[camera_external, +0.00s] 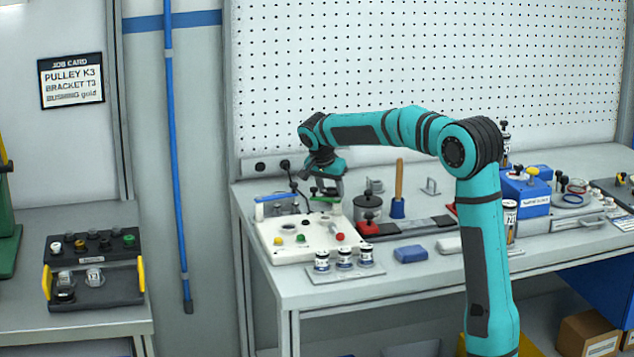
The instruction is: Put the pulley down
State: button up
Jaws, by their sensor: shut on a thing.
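My gripper (326,192) points down over the back right part of a white tray (268,252) on the workbench. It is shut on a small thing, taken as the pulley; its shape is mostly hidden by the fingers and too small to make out. Some green shows at the fingertips. The white tray holds small parts with green (301,238), yellow (278,241) and red (340,237) tops. I cannot tell whether the held thing touches the tray. A job card (71,80) on the left wall reads "PULLEY K3", "BRACKET T3" and "BUSHING gold", the last line struck through.
Close right of the gripper stand a grey pot (368,205) and an orange-handled tool (399,185). Several small jars (344,259) and a blue block (410,254) lie in front. A dark tray (120,287) with yellow handles sits on the left bench. A blue box (525,193) stands right.

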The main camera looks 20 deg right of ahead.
jog(key=shift+f, duration=0.65)
jog(key=o, duration=1.1)
jog(key=shift+f, duration=0.1)
jog(key=shift+c, duration=0.2)
jog(key=v, duration=1.2)
